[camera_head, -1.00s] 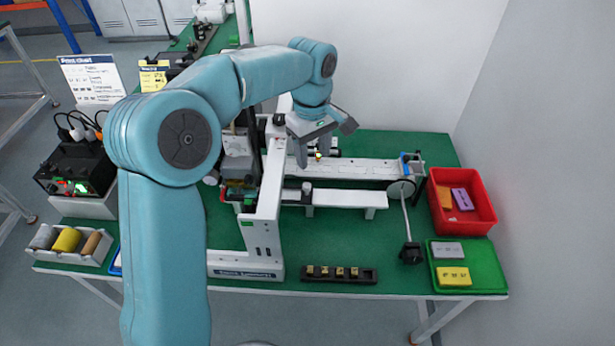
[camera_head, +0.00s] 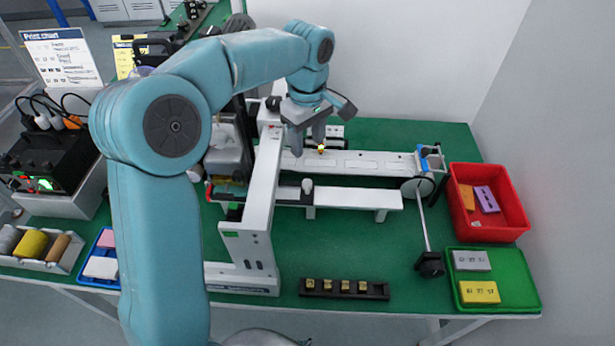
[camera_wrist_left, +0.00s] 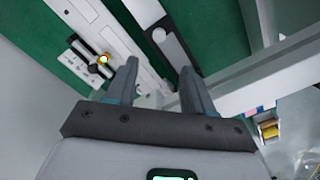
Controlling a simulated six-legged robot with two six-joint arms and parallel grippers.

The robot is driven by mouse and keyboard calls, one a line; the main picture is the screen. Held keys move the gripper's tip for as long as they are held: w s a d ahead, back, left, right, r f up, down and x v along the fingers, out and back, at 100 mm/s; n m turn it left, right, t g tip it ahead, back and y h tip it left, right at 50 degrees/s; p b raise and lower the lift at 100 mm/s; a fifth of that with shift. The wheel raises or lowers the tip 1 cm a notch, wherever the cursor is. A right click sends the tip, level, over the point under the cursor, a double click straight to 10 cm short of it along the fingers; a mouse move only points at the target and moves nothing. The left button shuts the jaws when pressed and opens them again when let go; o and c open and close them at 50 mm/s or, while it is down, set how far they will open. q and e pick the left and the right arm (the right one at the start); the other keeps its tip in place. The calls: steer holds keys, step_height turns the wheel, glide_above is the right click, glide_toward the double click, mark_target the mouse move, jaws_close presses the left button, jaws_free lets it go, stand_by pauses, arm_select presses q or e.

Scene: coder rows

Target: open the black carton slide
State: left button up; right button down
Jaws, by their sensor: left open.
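A small dark slide with a round yellow knob (camera_head: 321,148) sits at the back of the white track, just right of my left gripper. In the left wrist view, the yellow knob (camera_wrist_left: 103,58) stands by black bars on a small white plate (camera_wrist_left: 80,52), left of the fingers. I cannot tell surely which black part is the carton slide. My left gripper (camera_head: 308,141) points down over the track. Its two fingers (camera_wrist_left: 160,70) are apart, with nothing between them, and the knob is outside them. My right gripper is not in view.
A white upright frame (camera_head: 262,190) stands close left of my gripper. The long white track (camera_head: 370,163) runs right to a wheel with a crank handle (camera_head: 430,264). A red bin (camera_head: 511,230), green tray (camera_head: 510,262) and black block rack (camera_head: 344,290) lie around clear green table.

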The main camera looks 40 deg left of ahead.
mark_target(308, 182)
arm_select(q)
step_height(308, 182, down, 12)
steer(key=shift+f+p, duration=0.2)
steer(key=shift+p, duration=0.1)
steer(key=shift+w+f, duration=0.2)
steer(key=shift+f, duration=0.35)
steer(key=shift+s+r, duration=0.1)
steer(key=shift+s, duration=0.1)
steer(key=shift+c, duration=0.6)
steer(key=shift+w, duration=0.1)
jaws_close()
